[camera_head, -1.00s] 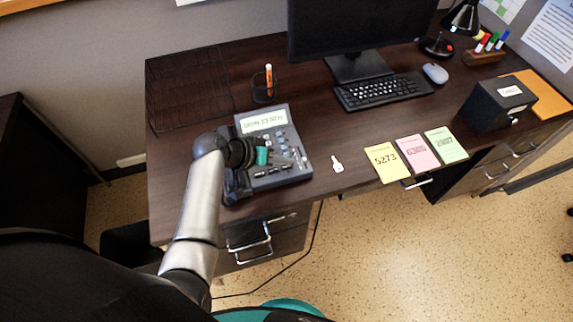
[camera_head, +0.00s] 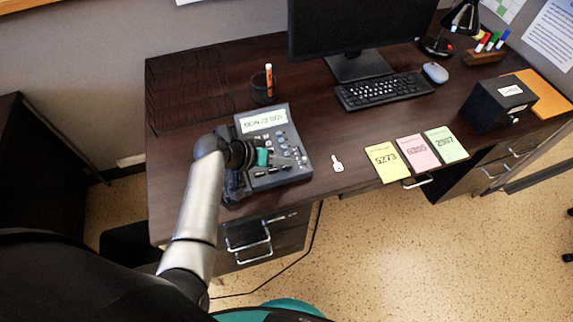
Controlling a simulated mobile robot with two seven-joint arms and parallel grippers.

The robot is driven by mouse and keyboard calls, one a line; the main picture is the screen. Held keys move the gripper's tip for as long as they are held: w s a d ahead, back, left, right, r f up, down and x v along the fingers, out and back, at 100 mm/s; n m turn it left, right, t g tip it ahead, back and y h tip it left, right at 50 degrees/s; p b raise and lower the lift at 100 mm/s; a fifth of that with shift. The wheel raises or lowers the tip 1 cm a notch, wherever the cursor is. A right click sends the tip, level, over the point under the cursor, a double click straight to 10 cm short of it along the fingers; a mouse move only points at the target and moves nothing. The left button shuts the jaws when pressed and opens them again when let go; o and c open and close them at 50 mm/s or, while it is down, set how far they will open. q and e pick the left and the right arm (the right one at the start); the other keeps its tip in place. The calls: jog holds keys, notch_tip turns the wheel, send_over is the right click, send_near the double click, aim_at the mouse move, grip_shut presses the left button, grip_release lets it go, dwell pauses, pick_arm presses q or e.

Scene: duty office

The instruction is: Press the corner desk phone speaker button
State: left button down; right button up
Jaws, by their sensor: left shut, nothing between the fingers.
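The grey desk phone (camera_head: 289,140) stands at the left front of the dark desk, with a lit display (camera_head: 262,121) at its top and a keypad below. My left arm reaches in from the lower left. My left gripper (camera_head: 289,162), with a teal band, is shut and empty over the lower keypad. It hides part of the buttons and the handset side. I cannot tell whether the fingertips touch a button or hover just above, nor which button is the speaker button. My right gripper is not in view.
A pen cup (camera_head: 264,88) stands behind the phone. A key (camera_head: 337,163) and three coloured notes (camera_head: 417,152) lie to its right. A monitor (camera_head: 358,28), keyboard (camera_head: 383,91), mouse (camera_head: 435,72) and black box (camera_head: 497,103) are farther back or right.

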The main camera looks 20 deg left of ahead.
aim_at(283, 169)
pick_arm(q)
jog(key=shift+f, duration=0.5)
dwell(0.6)
dwell(0.3)
jog(key=shift+r+p, duration=0.75)
jog(key=shift+r, duration=0.05)
notch_tip(283, 169, up, 5)
jog(key=p, duration=0.5)
jog(key=shift+r, duration=0.1)
